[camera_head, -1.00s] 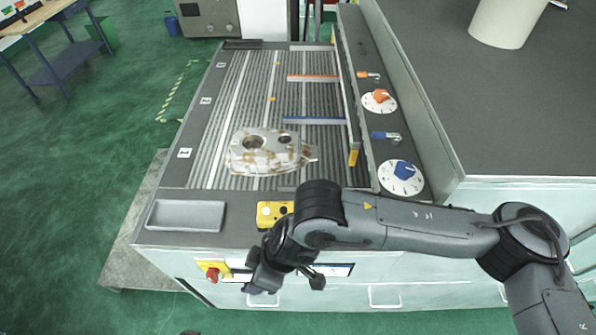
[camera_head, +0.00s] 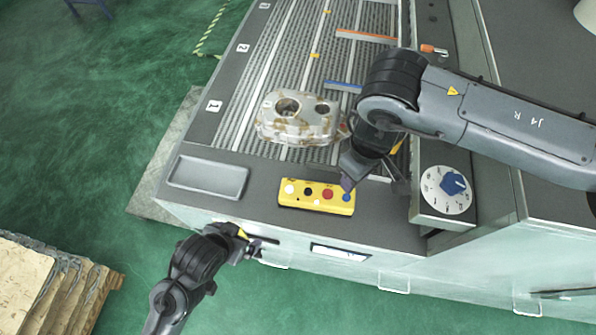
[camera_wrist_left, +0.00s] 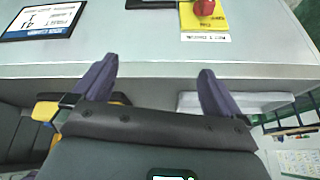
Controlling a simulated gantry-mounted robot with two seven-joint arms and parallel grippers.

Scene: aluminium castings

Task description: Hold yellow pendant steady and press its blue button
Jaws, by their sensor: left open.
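The yellow pendant (camera_head: 300,203) lies on the dark front ledge of the machine, with white, black, red and blue buttons in a row. Its blue button (camera_head: 346,197) is at the right end. My right gripper (camera_head: 348,183) points down with its tip just above or at the blue button; contact cannot be told, nor whether its jaws are parted. My left gripper (camera_head: 262,246) is open and empty, in front of the ledge and below the pendant in the picture. Its two spread fingers (camera_wrist_left: 155,85) show in the left wrist view; the pendant is not seen there.
A casting (camera_head: 298,120) sits on the ribbed bed behind the pendant. A grey tray (camera_head: 208,177) is left of it, a dial with a blue knob (camera_head: 447,190) right.

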